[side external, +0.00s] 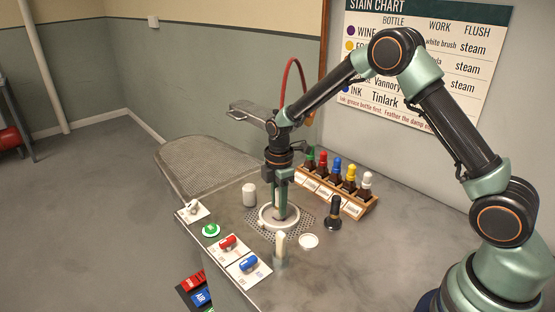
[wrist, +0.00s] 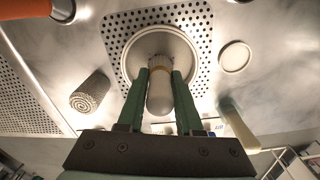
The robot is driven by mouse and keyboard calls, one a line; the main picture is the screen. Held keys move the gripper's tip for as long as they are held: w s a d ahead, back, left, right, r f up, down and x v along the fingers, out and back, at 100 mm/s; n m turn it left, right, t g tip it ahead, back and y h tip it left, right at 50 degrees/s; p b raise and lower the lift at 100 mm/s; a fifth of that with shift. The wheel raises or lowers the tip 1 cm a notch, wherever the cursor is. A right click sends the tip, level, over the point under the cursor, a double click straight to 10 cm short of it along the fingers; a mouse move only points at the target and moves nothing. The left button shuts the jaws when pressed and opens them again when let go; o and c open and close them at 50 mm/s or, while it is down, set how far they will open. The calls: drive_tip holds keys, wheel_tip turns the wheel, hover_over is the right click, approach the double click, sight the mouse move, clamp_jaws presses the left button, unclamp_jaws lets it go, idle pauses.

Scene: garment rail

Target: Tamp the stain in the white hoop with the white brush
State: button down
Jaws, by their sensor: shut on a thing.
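The white hoop (side external: 264,222) lies on the perforated plate of the worktop; it also shows in the wrist view (wrist: 128,62). My gripper (side external: 278,212) points down over the hoop. In the wrist view its green fingers (wrist: 159,75) are shut on the white brush (wrist: 160,95), whose pale rounded end faces the camera. The brush is roughly upright, with its lower end inside the hoop's outline. I cannot tell whether it touches the cloth. The stain is not visible; the brush and fingers cover the hoop's middle.
A grey cylinder (side external: 249,195) is left, a white dish (side external: 308,241) and a dark tool (side external: 334,212) right. A bottle rack (side external: 345,197) stands behind. Red (side external: 227,242) and blue (side external: 248,264) controls line the front edge.

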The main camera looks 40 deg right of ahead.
drive_tip(key=shift+f, duration=0.55)
drive_tip(key=shift+r, duration=0.1)
drive_tip(key=shift+r, duration=0.85)
drive_tip(key=shift+f, duration=0.1)
drive_tip(key=shift+f, duration=0.8)
drive_tip(key=shift+r, duration=0.15)
drive_tip(key=shift+r, duration=0.75)
